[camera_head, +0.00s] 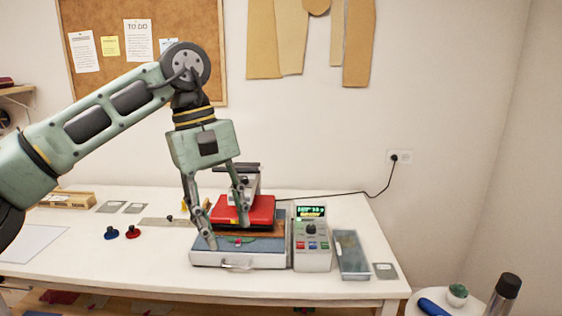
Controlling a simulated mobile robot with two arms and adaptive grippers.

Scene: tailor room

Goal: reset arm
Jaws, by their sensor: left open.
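My left arm comes in from the left and bends down at its wrist. My left gripper (224,224) is open, its two fingers pointing down. It is in front of a heat press with a red upper part (262,208) and a grey base (210,259), and hides part of it. I cannot tell whether the fingers touch the press. Blue cloth (268,245) with a small red mark lies on the base. I see nothing held between the fingers. My right gripper is not in view.
A control box (312,240) with a lit display and a clear tray (350,252) stand right of the press on the white table (130,270). Blue (111,233) and red (132,232) small items lie to the left. A dark-capped bottle (503,298) is at the lower right.

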